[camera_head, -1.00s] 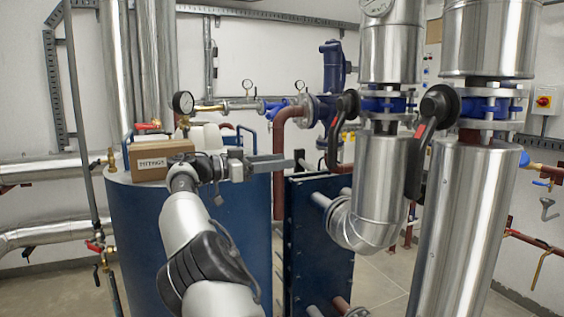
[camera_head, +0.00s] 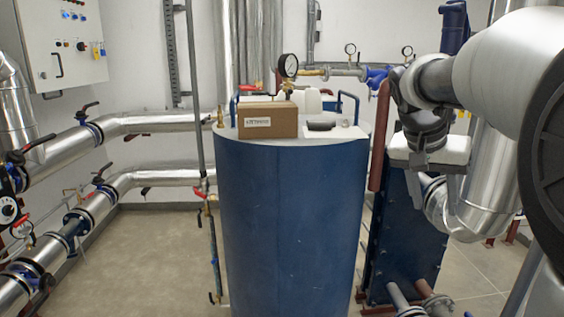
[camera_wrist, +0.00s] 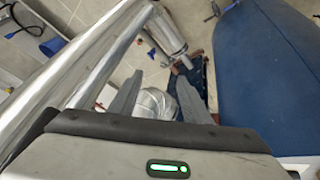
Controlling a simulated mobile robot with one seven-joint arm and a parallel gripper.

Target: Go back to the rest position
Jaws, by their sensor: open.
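My gripper shows in the wrist view (camera_wrist: 158,97) with its two grey fingers spread apart and nothing between them. Beyond the fingers lie silver pipes and the floor. In the head view my arm is folded at the right side, large and close, in front of the silver pipes. The fingers cannot be made out clearly there.
A blue tank (camera_head: 290,225) stands in the middle, with a cardboard box (camera_head: 267,120), a pressure gauge (camera_head: 288,66) and a small dark object (camera_head: 321,126) on top. A plate exchanger (camera_head: 405,240) stands right of it. Insulated pipes (camera_head: 120,180) run at left. The floor at left front is clear.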

